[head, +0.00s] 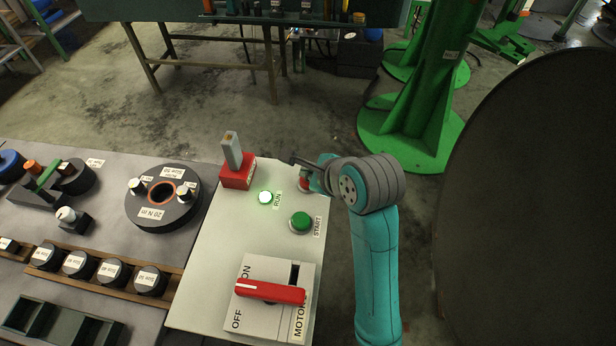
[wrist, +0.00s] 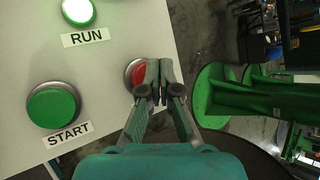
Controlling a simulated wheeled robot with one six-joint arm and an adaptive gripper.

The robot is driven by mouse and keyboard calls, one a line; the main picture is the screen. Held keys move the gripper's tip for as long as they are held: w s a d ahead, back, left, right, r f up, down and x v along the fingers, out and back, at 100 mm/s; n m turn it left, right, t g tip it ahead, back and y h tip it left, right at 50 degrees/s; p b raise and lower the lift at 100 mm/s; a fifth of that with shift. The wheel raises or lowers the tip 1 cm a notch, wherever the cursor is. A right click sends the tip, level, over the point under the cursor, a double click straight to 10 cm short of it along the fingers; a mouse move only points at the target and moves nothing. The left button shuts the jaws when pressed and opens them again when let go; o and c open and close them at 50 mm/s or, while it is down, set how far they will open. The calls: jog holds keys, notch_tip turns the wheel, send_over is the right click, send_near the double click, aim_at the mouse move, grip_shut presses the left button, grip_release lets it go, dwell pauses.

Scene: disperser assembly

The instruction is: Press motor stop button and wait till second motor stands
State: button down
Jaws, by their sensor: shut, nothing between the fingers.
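A light grey control panel (head: 203,270) stands in the middle of the head view. My gripper (wrist: 158,98) is shut and empty, with its fingertips over the right part of the red stop button (wrist: 138,75). The button's label is hidden, and I cannot tell whether the fingertips touch it. In the head view the red button (head: 304,183) is partly hidden by my gripper (head: 296,160). The white RUN lamp (head: 265,197) glows. The green START button (head: 301,221) is below it. The red rotary MOTOR switch (head: 270,292) has its handle lying across its plate. The second motor is not identifiable.
A red block with a grey lever (head: 237,172) rises at the panel's back left. A grey bench (head: 110,210) at left holds a black ring-shaped part (head: 164,212) and several black weights. A green column base (head: 405,125) stands behind, and a large dark disc (head: 540,190) at right.

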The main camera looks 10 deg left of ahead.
jog(key=shift+f, duration=0.9)
dwell(0.8)
jog(key=shift+r, duration=1.35)
jog(key=shift+r, duration=0.1)
jog(key=shift+r, duration=2.4)
